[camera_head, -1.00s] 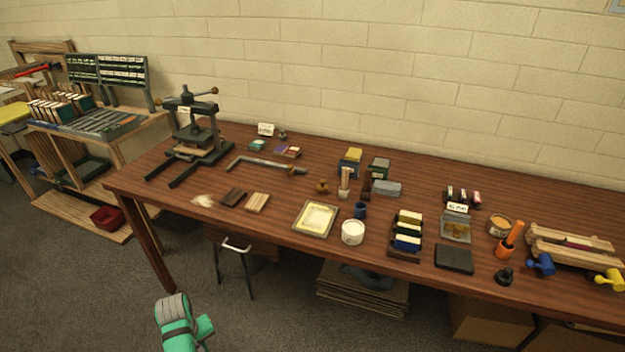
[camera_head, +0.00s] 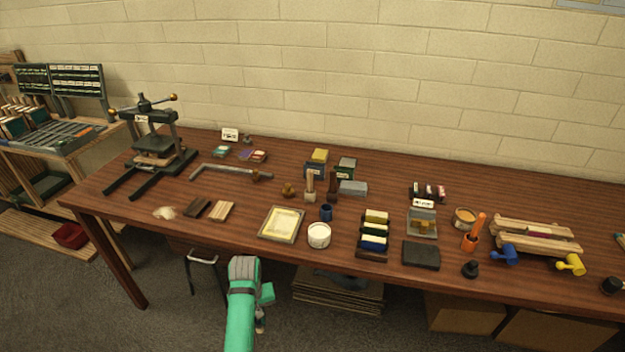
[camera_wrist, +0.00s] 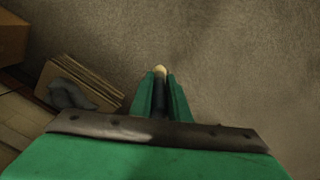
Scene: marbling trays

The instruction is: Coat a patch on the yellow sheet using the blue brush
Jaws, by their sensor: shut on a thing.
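The yellow sheet (camera_head: 282,222) lies flat in a shallow framed tray on the long wooden table, near its front edge. My gripper shows in the wrist view (camera_wrist: 161,85) with its two green fingers shut on a thin dark-blue handle with a pale tip (camera_wrist: 160,70), which looks like the blue brush. The gripper is over the floor in front of the table, below and apart from the sheet. In the head view my arm hides most of it.
A white tub (camera_head: 318,237) and a dark-blue cup (camera_head: 326,213) stand right of the sheet. A rack of coloured blocks (camera_head: 373,236) is further right. A stool (camera_head: 203,257) and a stack of boards (camera_head: 338,291) are under the table.

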